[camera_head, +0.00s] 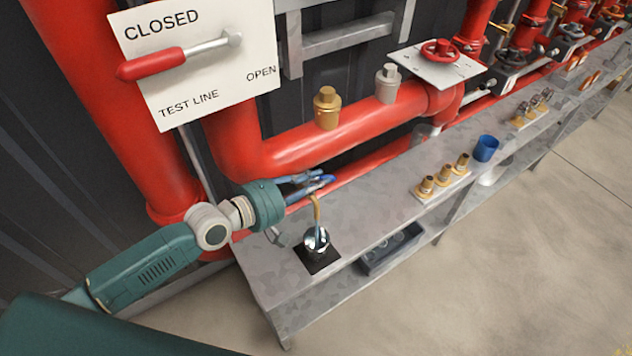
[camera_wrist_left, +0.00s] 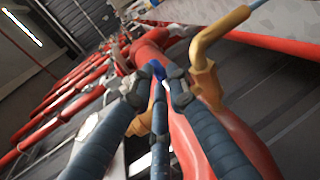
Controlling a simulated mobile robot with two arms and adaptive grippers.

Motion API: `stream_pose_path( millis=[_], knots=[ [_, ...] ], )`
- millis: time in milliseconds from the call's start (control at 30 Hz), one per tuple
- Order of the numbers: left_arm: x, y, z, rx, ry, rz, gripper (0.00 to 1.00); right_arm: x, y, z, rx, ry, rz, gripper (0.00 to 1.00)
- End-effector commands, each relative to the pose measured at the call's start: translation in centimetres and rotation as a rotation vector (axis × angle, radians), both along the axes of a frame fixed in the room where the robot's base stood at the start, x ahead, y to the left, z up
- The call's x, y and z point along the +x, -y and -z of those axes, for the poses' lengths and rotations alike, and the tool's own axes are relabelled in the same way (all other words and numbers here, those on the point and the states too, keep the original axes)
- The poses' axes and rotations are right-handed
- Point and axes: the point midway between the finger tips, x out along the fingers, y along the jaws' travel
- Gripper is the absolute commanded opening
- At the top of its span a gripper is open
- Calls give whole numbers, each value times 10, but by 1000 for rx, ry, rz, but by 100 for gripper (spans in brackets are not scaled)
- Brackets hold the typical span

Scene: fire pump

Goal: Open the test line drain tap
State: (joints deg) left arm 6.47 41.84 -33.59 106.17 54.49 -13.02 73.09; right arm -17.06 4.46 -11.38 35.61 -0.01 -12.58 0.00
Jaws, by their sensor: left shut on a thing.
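The drain tap is a brass tap (camera_wrist_left: 205,85) with a curved spout, close to the fingers in the left wrist view. Its spout (camera_head: 317,207) shows in the head view just below the fingers, above a shiny metal cup (camera_head: 316,238). My left gripper (camera_head: 322,181) is at the tap, beside the lower red pipe. Its fingers (camera_wrist_left: 158,82) are shut around a small bright blue handle (camera_wrist_left: 157,69) at the tap. The fingers hide much of this handle, so its exact angle is unclear. My right gripper is not in view.
A test line sign (camera_head: 205,75) marked CLOSED and OPEN has a red-handled lever (camera_head: 151,63), pointing left. The metal bench (camera_head: 365,213) holds brass fittings (camera_head: 442,175) and a blue cup (camera_head: 486,148). Red pipes (camera_head: 340,135) run behind. The floor in front is clear.

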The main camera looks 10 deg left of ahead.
Motion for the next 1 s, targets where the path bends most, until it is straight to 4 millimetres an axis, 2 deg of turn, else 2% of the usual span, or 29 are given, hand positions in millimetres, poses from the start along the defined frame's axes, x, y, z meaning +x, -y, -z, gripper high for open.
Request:
stream_pose_path(
  millis=[100,133,200,400,500,633,1000],
  knots=[
    [0,-3,4,7,-6,-4,0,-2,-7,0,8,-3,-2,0],
    [0,-3,4,7,-6,-3,19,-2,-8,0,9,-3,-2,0],
    [0,-2,4,6,-5,-3,33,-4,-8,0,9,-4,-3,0],
    [0,-1,2,3,-4,-1,33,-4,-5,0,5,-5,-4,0],
    [-1,-1,2,3,-3,0,33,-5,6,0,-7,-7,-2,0],
    [-8,-7,0,3,-4,-1,33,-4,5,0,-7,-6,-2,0],
    [-64,-54,-19,7,-7,-1,33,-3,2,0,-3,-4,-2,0]
  ],
)
